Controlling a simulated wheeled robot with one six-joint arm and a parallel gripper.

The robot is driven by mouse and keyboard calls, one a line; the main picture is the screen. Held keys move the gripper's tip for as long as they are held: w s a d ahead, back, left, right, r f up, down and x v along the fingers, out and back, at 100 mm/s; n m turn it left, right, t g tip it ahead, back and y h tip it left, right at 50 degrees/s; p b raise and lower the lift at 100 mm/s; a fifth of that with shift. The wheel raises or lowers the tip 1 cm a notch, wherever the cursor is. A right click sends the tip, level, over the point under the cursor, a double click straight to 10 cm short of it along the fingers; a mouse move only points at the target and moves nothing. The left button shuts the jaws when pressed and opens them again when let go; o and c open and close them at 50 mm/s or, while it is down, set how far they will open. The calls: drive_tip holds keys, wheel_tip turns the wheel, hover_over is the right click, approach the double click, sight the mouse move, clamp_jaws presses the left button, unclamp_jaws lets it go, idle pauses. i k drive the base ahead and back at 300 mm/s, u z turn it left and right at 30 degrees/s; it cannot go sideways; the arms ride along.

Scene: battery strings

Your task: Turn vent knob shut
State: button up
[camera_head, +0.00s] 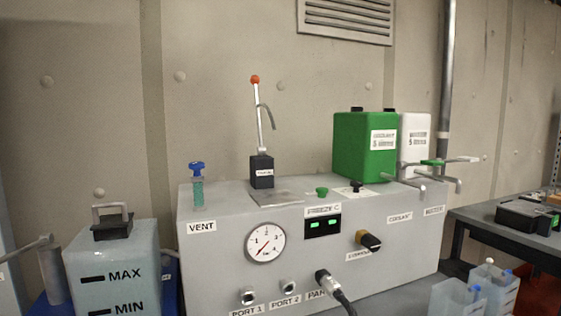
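The vent knob (197,166) is a blue handle on top of a short teal tube. It stands upright at the left end of the grey machine's top (225,192). The VENT label (201,227) is on the front face below it. The picture does not show clearly whether the vent is open or shut. My gripper is not in view.
A pump lever with a red ball (255,79) stands right of the vent. Green (365,145) and white (414,137) tanks stand at the back right. A MAX/MIN container (112,262) stands at the left. The gauge (265,243) is on the front. Space above the vent knob is clear.

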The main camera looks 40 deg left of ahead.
sight(196, 166)
drive_tip(key=z, duration=0.1)
drive_tip(key=k, duration=0.8)
drive_tip(key=u, duration=2.05)
drive_tip(key=i, duration=0.45)
drive_tip(key=z, duration=0.05)
